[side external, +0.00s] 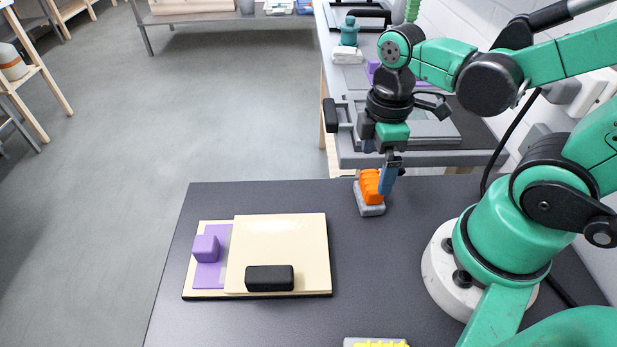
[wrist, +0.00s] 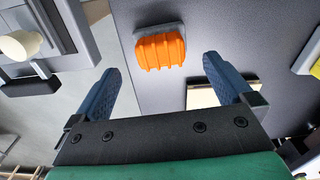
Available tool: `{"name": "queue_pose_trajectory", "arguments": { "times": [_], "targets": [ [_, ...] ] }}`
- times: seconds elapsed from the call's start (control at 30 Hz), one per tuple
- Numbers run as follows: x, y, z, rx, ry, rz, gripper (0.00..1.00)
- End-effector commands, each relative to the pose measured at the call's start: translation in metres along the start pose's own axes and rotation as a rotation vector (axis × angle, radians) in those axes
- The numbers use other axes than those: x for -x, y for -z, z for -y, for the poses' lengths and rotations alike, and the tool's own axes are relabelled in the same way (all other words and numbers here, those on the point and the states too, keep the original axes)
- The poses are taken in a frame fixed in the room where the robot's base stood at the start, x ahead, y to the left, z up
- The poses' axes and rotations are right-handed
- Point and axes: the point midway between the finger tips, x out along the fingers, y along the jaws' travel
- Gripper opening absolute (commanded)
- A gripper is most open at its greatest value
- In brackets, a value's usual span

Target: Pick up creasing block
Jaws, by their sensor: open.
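An orange ribbed block (side external: 370,187) on a grey base stands near the far edge of the dark table. It fits the creasing block best, though a yellow ribbed piece is also in view. My gripper (side external: 379,174) points down close to the orange block, with one blue finger overlapping its right side in the side view. In the wrist view my gripper (wrist: 161,67) has its blue fingers spread wide with nothing between them. There the orange block (wrist: 161,50) lies just beyond the fingertips, between their lines. I cannot tell whether a finger touches it.
A cream board (side external: 285,232) with a black handle (side external: 270,278) and a purple block (side external: 206,248) lies at the table's left. The yellow piece (side external: 377,344) is at the front edge. A grey bench (side external: 425,156) stands behind. The table between board and orange block is clear.

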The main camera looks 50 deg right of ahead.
Motion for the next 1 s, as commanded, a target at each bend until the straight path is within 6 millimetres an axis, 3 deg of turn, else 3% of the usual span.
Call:
{"name": "queue_pose_trajectory", "arguments": {
  "times": [0.5, 0.97, 1.0],
  "targets": [
    [-0.040, 0.000, 0.000, -0.002, -0.002, -0.002, 1.00],
    [-0.044, 0.000, 0.001, -0.002, -0.002, -0.002, 1.00],
    [-0.044, 0.000, 0.001, -0.002, -0.002, -0.002, 0.89]
  ]
}}
